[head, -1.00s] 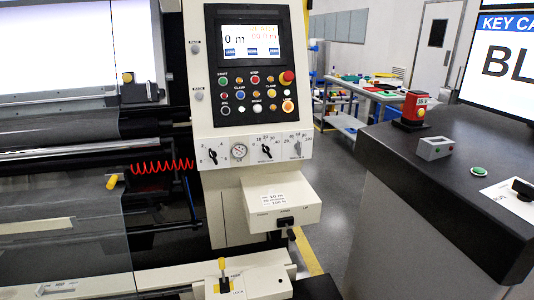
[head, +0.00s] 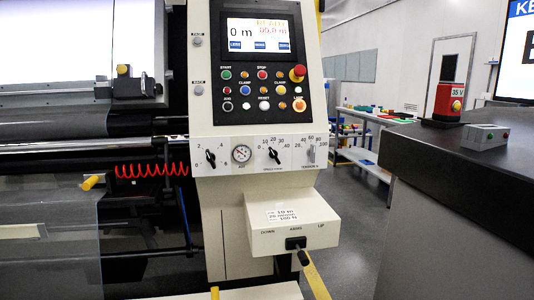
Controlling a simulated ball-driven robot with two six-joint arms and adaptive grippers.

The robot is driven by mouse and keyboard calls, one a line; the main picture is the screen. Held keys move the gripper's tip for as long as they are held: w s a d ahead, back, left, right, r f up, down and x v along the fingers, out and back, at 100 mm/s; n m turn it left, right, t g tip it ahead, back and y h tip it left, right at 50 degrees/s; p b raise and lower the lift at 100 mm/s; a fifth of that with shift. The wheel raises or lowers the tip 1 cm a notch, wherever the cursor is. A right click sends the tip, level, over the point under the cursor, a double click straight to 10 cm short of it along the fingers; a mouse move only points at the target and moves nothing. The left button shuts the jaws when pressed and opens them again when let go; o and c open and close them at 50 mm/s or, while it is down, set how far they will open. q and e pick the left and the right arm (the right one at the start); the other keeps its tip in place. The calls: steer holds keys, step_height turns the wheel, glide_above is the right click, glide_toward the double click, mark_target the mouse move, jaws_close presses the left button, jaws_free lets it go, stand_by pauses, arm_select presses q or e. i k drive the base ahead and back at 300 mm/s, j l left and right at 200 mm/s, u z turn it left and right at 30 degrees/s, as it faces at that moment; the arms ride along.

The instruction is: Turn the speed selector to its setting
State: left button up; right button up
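The speed selector (head: 274,155) is a black pointer knob on the pale lower strip of the machine's control panel. Its scale runs from 0 at the left over the top to 40 at the right. The knob is tilted, its upper end leaning left; I cannot tell its exact reading. A white card (head: 283,215) on the box below reads about 10 m, 20 m/min and 100 N, in small print. Neither of my grippers is in view.
A pressure gauge (head: 241,154) and another black knob (head: 210,158) sit left of the selector; the tension knob (head: 311,153) is at its right. The cream box (head: 300,237) juts out below. A dark-topped desk (head: 450,165) stands at right, with floor between.

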mark_target(273, 155)
steer(key=i+l+u, duration=0.2)
steer(key=i, duration=0.35)
steer(key=i+l+u, duration=0.2)
steer(key=i+l, duration=0.25)
steer(key=l+z, duration=0.15)
steer(key=z, duration=0.4)
